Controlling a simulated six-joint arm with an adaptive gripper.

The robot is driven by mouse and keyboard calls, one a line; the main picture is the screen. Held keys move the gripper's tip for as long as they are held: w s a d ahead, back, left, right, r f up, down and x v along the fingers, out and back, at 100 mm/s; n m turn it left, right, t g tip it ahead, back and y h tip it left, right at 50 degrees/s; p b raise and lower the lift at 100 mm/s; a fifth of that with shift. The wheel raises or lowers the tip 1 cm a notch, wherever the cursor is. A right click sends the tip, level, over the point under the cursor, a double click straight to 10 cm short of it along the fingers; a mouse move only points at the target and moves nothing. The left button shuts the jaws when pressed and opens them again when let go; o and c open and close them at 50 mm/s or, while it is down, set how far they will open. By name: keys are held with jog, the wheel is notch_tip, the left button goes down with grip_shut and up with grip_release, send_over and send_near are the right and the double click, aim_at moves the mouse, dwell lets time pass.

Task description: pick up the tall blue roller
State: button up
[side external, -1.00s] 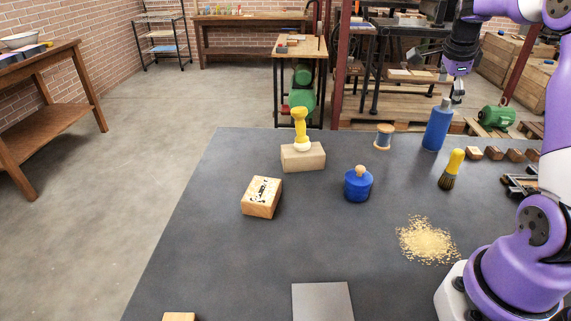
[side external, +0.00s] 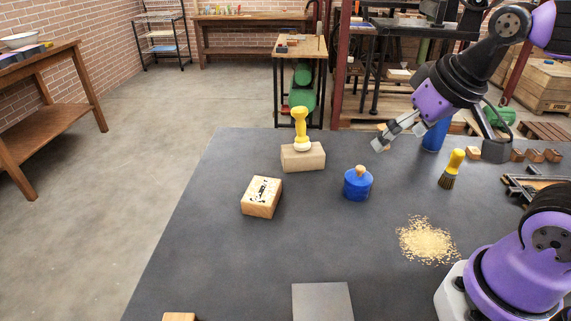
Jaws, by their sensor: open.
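The tall blue roller (side external: 434,137) stands upright on the dark table toward the back right. Its upper part is hidden behind my gripper, and only its lower blue body shows. My gripper (side external: 398,137) is open, pointing down and to the left. Its fingertips are left of the roller in the picture, and nothing shows between them. I cannot tell how far apart in depth the gripper and the roller are.
A short blue pot with a wooden knob (side external: 358,184), a yellow-handled brush (side external: 452,168), a yellow-handled stamp on a wooden block (side external: 303,157), and a printed block (side external: 262,197) stand on the table. Scattered grains (side external: 427,240) lie nearer. The left table area is clear.

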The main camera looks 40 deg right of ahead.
jog(key=shift+s+a+f+n+y, duration=0.15)
jog(key=shift+s+a+f+n, duration=0.2)
jog(key=shift+a+n, duration=0.2)
jog(key=shift+s+a+f+n+y, duration=0.15)
jog(key=shift+s+a+f+n, duration=0.2)
jog(key=shift+n, duration=0.3)
jog(key=shift+r, duration=0.1)
